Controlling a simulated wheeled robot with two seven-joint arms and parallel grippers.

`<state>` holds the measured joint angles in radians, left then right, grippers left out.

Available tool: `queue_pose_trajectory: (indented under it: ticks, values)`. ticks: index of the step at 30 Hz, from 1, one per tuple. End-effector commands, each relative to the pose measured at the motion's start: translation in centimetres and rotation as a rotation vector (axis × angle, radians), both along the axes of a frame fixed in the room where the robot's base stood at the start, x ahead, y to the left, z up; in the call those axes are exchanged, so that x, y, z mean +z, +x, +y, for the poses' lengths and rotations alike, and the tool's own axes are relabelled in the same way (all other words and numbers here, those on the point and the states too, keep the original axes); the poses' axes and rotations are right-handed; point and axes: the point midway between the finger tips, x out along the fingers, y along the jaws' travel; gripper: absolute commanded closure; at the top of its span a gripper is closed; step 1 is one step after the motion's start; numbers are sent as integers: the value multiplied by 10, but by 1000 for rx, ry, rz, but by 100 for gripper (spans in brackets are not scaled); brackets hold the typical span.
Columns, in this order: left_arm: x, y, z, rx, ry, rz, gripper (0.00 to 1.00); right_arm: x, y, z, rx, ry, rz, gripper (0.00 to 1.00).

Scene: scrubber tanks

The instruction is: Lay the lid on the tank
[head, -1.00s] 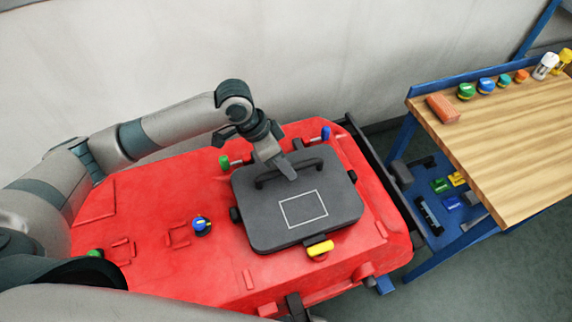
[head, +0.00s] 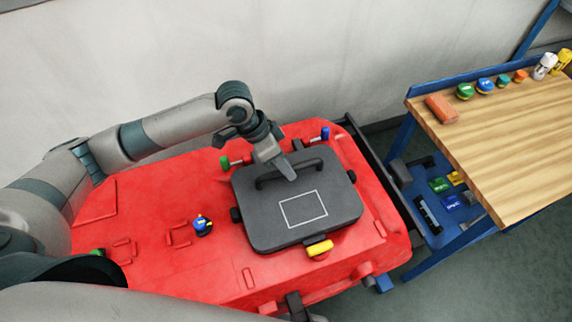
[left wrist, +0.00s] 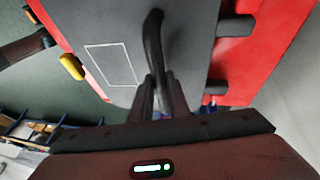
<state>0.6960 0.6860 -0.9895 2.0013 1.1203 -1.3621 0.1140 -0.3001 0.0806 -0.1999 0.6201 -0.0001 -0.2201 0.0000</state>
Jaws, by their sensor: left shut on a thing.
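The dark grey lid (head: 262,215) with a white rectangle outline lies flat over the right part of the red scrubber tank (head: 150,230). I cannot tell whether it is fully seated. My left gripper (head: 290,174) is shut on the lid's black bar handle (head: 262,182). In the left wrist view, the fingers (left wrist: 158,95) close around the handle (left wrist: 153,45), with the lid (left wrist: 195,50) below. A yellow latch (head: 320,248) touches the lid's front edge, and it also shows in the left wrist view (left wrist: 72,66). My right gripper is not in view.
A green-tipped knob (head: 225,163) and a blue-tipped knob (head: 326,133) stand behind the lid. A blue and yellow knob (head: 203,225) is left of it. A wooden workbench (head: 500,130) stands to the right with an orange block (head: 442,109) and several small items. A pale wall is behind.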

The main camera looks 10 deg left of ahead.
Motion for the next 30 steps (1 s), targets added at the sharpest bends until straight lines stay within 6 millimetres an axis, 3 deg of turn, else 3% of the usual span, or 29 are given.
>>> queue_pose_trajectory:
  ticks: [16,17,19,25,26,28,30]
  values:
    - [1,0,0,0,-2,-1,100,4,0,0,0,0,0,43]
    - [1,0,0,0,-2,-1,80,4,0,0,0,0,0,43]
    - [1,0,0,0,-2,-1,64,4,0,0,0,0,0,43]
    - [1,0,0,0,-1,-1,63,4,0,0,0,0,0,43]
    - [0,0,0,0,1,1,61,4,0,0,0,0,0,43]
    - [0,0,0,0,1,1,44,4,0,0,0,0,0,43]
    - [0,0,0,0,1,1,44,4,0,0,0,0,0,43]
